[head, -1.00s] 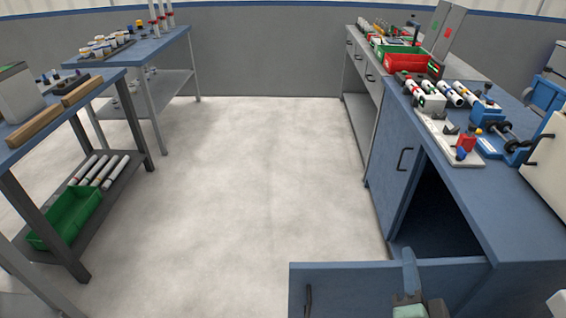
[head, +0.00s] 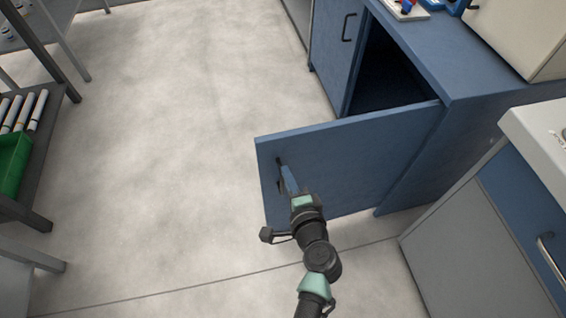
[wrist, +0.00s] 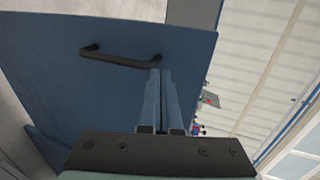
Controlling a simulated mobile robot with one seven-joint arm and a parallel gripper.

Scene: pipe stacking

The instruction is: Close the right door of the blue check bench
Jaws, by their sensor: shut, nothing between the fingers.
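The blue check bench (head: 455,62) stands at the upper right in the head view. Its right door (head: 360,155) is swung wide open and sticks out from the bench toward the left. The door's dark handle (wrist: 120,55) shows in the wrist view. My gripper (head: 285,170) is shut and empty, with its blue fingertips close to the handle end in both views. I cannot tell whether the fingers touch the door or handle. The bench's left door (head: 335,50) is closed, and the dark opening (head: 385,75) beside it is visible.
A grey and white cabinet (head: 470,250) with a metal handle stands at the lower right. A dark rack with a green bin (head: 12,160) and white pipes (head: 25,110) is at the left. The floor (head: 180,150) left of the door is clear.

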